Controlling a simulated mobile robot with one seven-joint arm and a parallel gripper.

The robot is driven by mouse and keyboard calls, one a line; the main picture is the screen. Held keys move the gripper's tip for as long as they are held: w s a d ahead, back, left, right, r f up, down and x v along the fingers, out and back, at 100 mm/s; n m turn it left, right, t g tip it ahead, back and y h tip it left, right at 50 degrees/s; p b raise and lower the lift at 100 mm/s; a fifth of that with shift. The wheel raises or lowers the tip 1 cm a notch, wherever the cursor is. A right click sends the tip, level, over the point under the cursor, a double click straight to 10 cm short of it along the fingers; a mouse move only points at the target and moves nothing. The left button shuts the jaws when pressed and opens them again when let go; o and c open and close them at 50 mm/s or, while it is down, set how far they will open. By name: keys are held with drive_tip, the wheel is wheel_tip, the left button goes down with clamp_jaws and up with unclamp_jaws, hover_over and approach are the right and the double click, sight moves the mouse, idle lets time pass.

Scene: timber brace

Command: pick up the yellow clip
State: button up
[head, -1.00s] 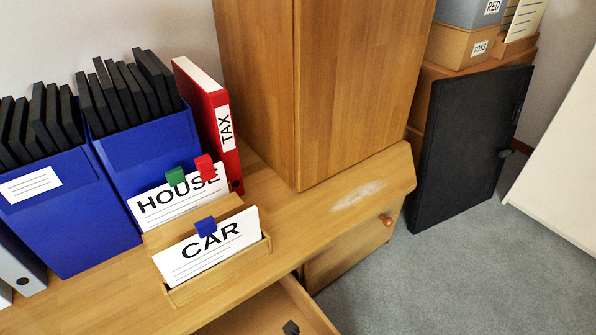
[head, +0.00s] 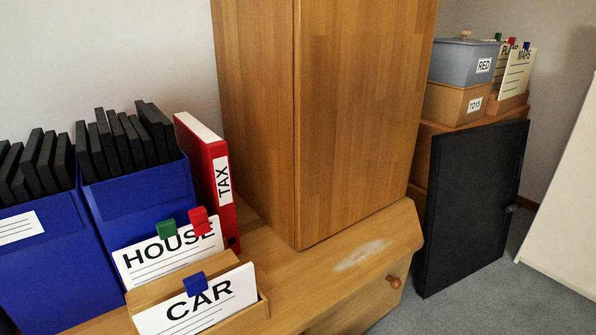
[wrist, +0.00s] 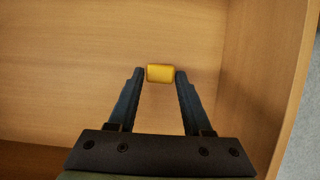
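The yellow clip (wrist: 160,73) shows in the wrist view as a small block, in front of the bare wooden floor of a drawer-like box (wrist: 75,60). My gripper (wrist: 160,75) is open, with its two dark fingers on either side of the clip and their tips level with it. Only a thin gap shows at each side, and I cannot tell whether a finger touches it. Neither the yellow clip nor my gripper is in the head view.
A wooden side wall (wrist: 290,80) stands right of my gripper. In the head view, a CAR card (head: 205,303) with a blue clip (head: 195,284) sits in a wooden holder. A HOUSE card (head: 150,262) with green and red clips stands behind it, near blue boxes (head: 45,260) and a tall cabinet (head: 350,120).

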clamp_jaws()
drive_tip(key=shift+r+p, duration=1.6)
drive_tip(key=shift+p, duration=0.5)
wheel_tip(320, 180, up, 8)
drive_tip(key=p, duration=0.9)
drive_tip(key=shift+f, duration=0.1)
